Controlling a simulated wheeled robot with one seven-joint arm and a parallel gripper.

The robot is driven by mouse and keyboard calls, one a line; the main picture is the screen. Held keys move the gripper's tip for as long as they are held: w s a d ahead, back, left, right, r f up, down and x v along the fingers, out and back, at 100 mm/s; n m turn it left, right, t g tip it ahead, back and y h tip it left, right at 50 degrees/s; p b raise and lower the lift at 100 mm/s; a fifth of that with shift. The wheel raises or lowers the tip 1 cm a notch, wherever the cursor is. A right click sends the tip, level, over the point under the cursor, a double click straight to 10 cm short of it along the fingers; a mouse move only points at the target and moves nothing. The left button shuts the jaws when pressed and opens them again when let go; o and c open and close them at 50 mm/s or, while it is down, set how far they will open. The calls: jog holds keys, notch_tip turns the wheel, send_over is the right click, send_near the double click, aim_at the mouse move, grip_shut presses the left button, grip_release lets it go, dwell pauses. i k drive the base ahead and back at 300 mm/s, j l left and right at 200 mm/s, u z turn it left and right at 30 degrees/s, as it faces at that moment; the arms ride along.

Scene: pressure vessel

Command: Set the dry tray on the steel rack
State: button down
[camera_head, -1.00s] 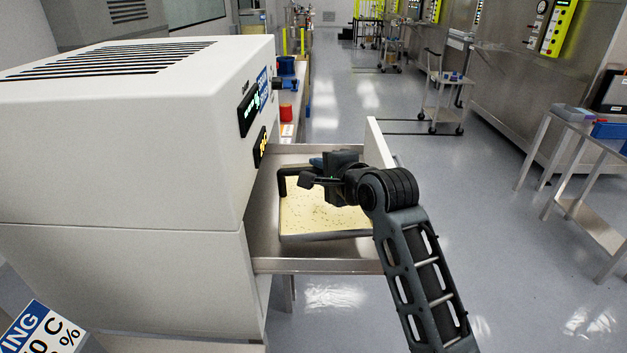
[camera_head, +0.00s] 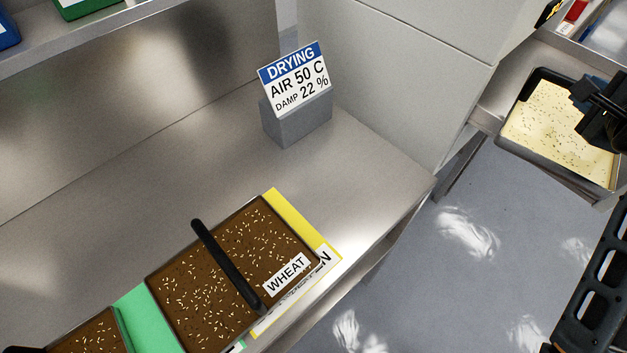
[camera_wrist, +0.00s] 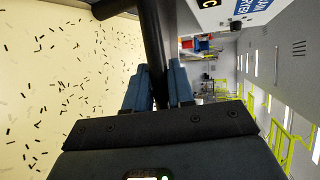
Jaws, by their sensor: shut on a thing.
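A dark-rimmed tray with a cream, dark-flecked filling (camera_head: 548,118) is at the right of the head view, on or just above a steel surface (camera_head: 510,72) beside the white cabinet; I cannot tell if it touches. My gripper (camera_head: 583,92) is shut on its black handle bar. The wrist view shows the fingers (camera_wrist: 157,85) around that bar (camera_wrist: 153,45), with the cream filling (camera_wrist: 60,90) at left. A brown, pale-flecked tray labelled WHEAT (camera_head: 215,285) with a black handle lies on the steel bench (camera_head: 120,215). No label shows on the held tray.
A sign reading DRYING, AIR 50 C, DAMP 22 % (camera_head: 296,80) stands on the bench. Another brown tray (camera_head: 92,335) is at the lower left. Blue and green items (camera_head: 85,8) sit on an upper shelf. The white cabinet (camera_head: 400,80) stands between bench and held tray. Bench space behind the WHEAT tray is clear.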

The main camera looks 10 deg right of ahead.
aim_at(347, 170)
jog(key=k+j+u, duration=0.35)
jog(key=i+l+u, duration=0.1)
jog(key=l+u, duration=0.35)
jog(key=l, duration=0.4)
jog(key=l+u, duration=0.45)
jog(key=l, duration=0.4)
jog(key=k+l+u, duration=0.15)
jog(key=l+u, duration=0.35)
jog(key=l, duration=0.3)
